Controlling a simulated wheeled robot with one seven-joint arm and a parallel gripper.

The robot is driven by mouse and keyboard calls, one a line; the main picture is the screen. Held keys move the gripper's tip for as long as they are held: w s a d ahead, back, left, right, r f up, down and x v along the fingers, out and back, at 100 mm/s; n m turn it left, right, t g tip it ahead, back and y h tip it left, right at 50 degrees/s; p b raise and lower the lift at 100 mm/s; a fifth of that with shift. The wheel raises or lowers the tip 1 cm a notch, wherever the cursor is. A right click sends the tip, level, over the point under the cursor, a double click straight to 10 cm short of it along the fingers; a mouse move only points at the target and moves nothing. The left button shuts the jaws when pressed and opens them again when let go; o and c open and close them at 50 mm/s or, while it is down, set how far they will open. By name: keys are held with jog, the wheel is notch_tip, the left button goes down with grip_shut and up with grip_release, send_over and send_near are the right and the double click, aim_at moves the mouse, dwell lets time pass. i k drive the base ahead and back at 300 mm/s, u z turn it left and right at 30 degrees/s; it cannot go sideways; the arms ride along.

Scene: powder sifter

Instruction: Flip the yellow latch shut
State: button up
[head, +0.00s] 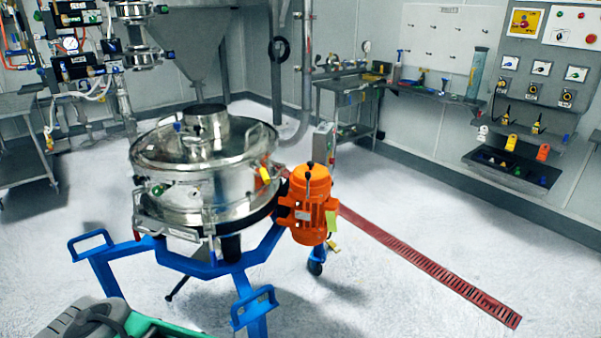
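The yellow latch (265,174) is a small yellow handle on the right side of the round steel sifter (190,185), just below the lid rim. It sticks out from the sifter's wall; at this size I cannot tell whether it is open or shut. A small green part (158,190) and a blue part (178,127) also show on the sifter. The steel lid (215,150) sits on top, with a short open pipe (205,118) rising from it. My gripper is not in view, so its state does not show.
The sifter stands on a blue frame (190,262) with raised handles toward me. An orange motor (309,205) is close to the right of the latch. A grey hopper (190,45) stands behind. The floor (400,280) at right is clear, with a red drain grate (430,265).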

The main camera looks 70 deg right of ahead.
aim_at(264, 175)
jog(key=z, duration=1.95)
jog(key=i, duration=0.5)
jog(key=k, duration=1)
jog(key=z, duration=1.5)
jog(key=i, duration=1.2)
jog(key=u, duration=2.45)
